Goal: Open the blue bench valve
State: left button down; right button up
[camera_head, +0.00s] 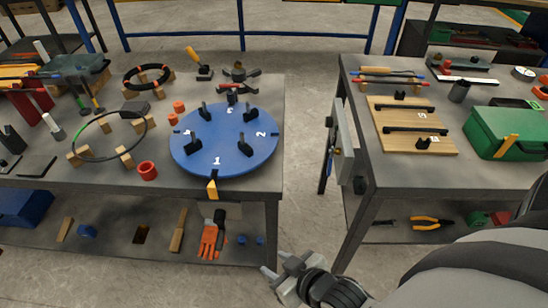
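On the panel (343,140) at the left side of the right bench, a small blue part (336,160) shows edge-on. It may be the blue bench valve, but it is too small and oblique to tell its shape or setting. My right gripper (271,264) is at the bottom centre, below and left of that panel and well apart from it. Its two fingers point left, spread apart, with nothing between them. My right arm comes in from the lower right. My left gripper is out of view.
A large blue numbered disc (224,165) lies on the left bench (255,95), with a yellow pointer (212,189) at its front edge. The right bench holds a wooden board (437,146) with black handles and a green case (505,130). Clear floor (305,120) lies between the benches.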

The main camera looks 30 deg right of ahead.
aim_at(330, 161)
jog(key=u, duration=1.35)
jog(key=i, duration=1.15)
jog(key=z, duration=3.45)
